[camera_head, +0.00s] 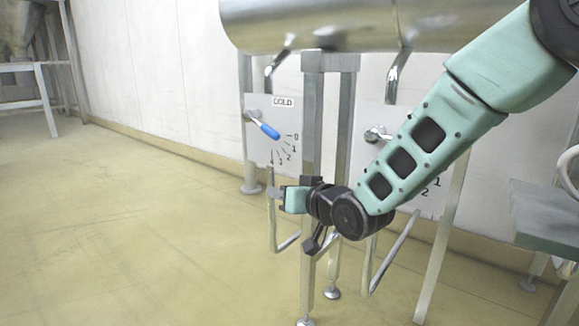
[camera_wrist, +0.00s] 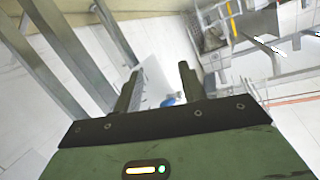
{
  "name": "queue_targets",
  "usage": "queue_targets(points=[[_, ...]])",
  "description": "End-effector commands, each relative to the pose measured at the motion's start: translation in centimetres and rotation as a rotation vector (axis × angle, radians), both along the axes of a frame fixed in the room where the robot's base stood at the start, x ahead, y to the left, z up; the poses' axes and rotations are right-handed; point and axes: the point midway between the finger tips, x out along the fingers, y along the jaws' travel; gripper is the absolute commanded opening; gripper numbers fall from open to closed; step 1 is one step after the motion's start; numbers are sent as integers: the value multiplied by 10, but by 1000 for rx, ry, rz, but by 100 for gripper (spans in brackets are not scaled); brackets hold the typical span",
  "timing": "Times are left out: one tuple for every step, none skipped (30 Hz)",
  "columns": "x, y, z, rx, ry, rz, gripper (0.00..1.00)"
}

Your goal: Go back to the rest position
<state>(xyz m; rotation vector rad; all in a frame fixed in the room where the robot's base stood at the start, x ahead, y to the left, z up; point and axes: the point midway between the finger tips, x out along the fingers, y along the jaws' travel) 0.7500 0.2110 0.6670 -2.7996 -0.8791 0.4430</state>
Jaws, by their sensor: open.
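My gripper (camera_wrist: 158,88) is open and empty, with its two dark fingers apart in the wrist view. In the head view my green arm reaches down from the upper right, and my gripper (camera_head: 275,194) points left, below the cold valve panel. The blue-handled lever (camera_head: 265,129) on the panel marked COLD (camera_head: 284,102) points down to the right, close to the 0 of its scale. A blue handle tip (camera_wrist: 170,101) shows between the fingers in the wrist view, beyond them. My gripper does not appear to touch the lever.
A steel trough (camera_head: 310,22) with pipes and legs stands against the white wall. A second valve (camera_head: 377,134) is partly hidden by my arm. A grey bench (camera_head: 545,220) stands at the right. The floor (camera_head: 120,230) at the left is clear.

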Motion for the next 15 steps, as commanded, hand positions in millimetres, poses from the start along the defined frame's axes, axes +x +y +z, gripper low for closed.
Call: queue_targets(points=[[-22,-2,4,-64,70,11,41],[-36,-5,1,-107,117,18,41],[-55,-9,-3,-164,178,31,41],[-70,-13,-6,-208,225,40,41],[-86,-17,-9,-251,271,51,41],[-108,-24,-12,-309,332,66,41],[-126,-30,-15,-353,376,80,41],[-143,-37,-17,-398,421,92,41],[-167,-46,-20,-455,481,110,41],[-184,-53,-22,-496,522,124,41],[-201,-61,-24,-535,562,137,41],[-222,-70,-25,-586,612,154,41],[-237,-78,-26,-621,648,166,41],[-252,-86,-27,-655,683,178,41],[-270,-95,-27,-698,726,192,41]])
